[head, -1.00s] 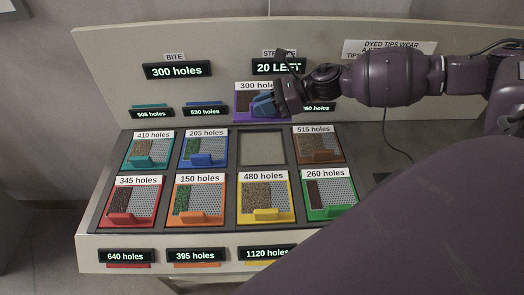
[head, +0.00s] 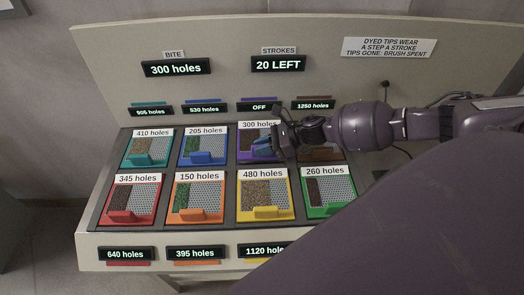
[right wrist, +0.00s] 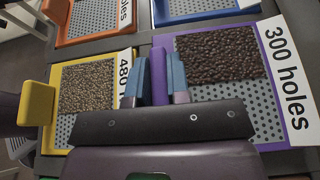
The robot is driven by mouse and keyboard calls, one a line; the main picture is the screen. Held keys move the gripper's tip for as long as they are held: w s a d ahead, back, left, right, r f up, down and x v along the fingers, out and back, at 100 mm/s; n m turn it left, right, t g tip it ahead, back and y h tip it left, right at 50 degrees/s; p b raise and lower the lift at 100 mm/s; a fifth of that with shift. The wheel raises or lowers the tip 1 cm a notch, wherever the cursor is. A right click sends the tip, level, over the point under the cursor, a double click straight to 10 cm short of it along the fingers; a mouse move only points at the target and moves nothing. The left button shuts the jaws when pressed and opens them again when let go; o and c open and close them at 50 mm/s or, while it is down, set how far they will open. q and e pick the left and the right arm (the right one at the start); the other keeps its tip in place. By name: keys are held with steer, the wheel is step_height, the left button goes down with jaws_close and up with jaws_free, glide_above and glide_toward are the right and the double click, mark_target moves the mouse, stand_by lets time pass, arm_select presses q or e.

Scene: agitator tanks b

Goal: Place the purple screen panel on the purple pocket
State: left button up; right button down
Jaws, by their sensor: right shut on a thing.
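The purple screen panel (head: 250,148), labelled "300 holes", sits in or right over the third pocket of the back row. I cannot tell whether it is fully seated. In the right wrist view the panel (right wrist: 213,62) shows a brown bristly patch and a perforated grey part. My right gripper (head: 268,149) is shut on the panel's purple tab; the blue fingertips (right wrist: 160,75) are on either side of the tab. The purple pocket is hidden under the panel. The small display behind it (head: 259,107) reads "OFF". My left gripper is not in view.
Other panels fill the neighbouring pockets: blue (head: 204,149) to the left, brown (head: 320,150) to the right, partly behind my arm, and yellow (head: 264,197) in front. Upright displays (head: 278,65) stand on the back board. A cable hangs at the right.

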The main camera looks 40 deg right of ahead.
steer(key=shift+f, duration=0.9)
steer(key=shift+f, duration=0.15)
steer(key=c, duration=1.1)
jaws_free()
steer(key=shift+r, duration=0.25)
steer(key=b+v, duration=0.1)
steer(key=v, duration=1)
steer(key=shift+f, duration=0.1)
steer(key=shift+s+d+r, duration=0.2)
steer(key=shift+d+r, duration=0.05)
steer(key=shift+d, duration=0.15)
